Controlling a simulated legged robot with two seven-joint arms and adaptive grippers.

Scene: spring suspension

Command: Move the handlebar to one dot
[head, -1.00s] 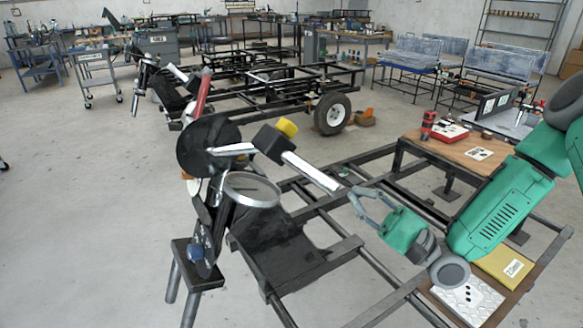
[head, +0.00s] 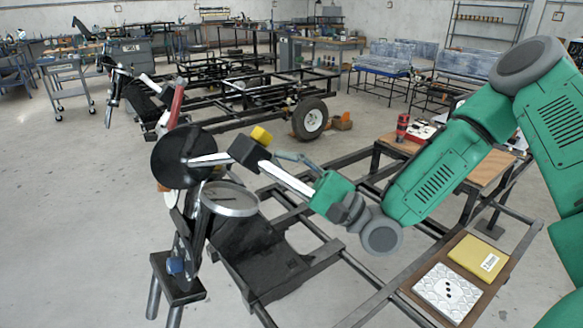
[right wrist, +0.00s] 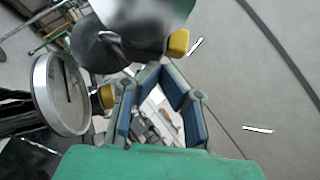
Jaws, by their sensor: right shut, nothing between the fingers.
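The handlebar (head: 285,178) is a pale bar with a black block (head: 248,152) and a yellow block (head: 262,136) partway along it. It rises from the dark frame on the left, beside a black disc (head: 175,155) and a round silver-rimmed dial (head: 230,199). My right gripper (head: 283,156) is shut and empty, its fingers partly behind the bar. In the right wrist view my gripper (right wrist: 160,72) has its fingertips together, near two yellow blocks and the dial (right wrist: 60,95). I cannot tell whether it touches the bar. The dial's markings are too small to read.
A dark metal frame (head: 345,255) spreads below the arm. A tray holds a white plate with black dots (head: 448,290) and a yellow box (head: 478,257). A wooden-topped table (head: 485,170) is behind my right arm.

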